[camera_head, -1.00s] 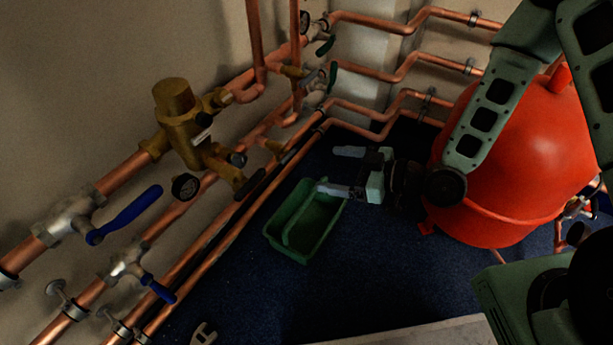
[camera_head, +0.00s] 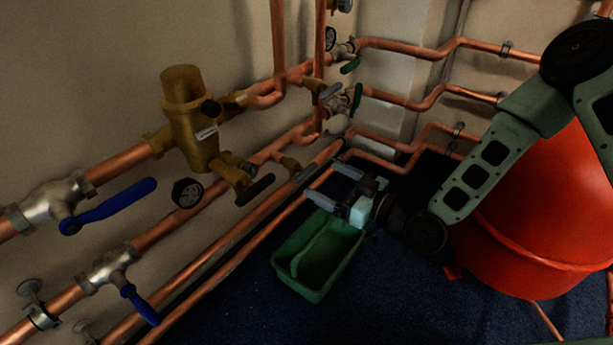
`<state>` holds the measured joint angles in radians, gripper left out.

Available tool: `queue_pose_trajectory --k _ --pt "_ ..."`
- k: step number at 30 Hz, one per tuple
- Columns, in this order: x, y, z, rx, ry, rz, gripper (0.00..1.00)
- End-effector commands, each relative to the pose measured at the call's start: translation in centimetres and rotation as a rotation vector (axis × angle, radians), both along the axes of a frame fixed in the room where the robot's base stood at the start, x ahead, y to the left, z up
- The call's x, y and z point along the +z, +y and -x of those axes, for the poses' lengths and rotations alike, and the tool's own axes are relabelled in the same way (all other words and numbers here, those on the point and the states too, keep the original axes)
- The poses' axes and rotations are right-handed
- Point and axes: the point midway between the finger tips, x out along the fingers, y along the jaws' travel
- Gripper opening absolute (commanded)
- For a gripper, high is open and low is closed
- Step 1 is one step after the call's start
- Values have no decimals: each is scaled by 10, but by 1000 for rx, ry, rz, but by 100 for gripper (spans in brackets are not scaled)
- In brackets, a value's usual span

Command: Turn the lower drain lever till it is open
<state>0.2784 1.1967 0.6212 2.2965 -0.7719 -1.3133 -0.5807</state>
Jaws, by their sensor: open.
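A green tray (camera_head: 283,262) lies on the blue floor below my gripper. A red tank (camera_head: 540,215) stands at the right. Left on the pipes are a brass mixing valve (camera_head: 195,125), a black lever (camera_head: 255,190) and blue levers (camera_head: 120,205). Green levers (camera_head: 357,98) sit above my gripper.

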Motion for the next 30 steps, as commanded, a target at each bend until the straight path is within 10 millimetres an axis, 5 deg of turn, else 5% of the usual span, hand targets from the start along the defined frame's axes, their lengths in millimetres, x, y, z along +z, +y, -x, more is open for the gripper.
queue_pose_trajectory --k 10,23,28,30 --pt "-2 45 -35 0 -1 0 85" --pt "0 54 -41 0 1 0 85" --pt "0 53 -41 0 1 0 44" --pt "0 53 -41 0 1 0 41"
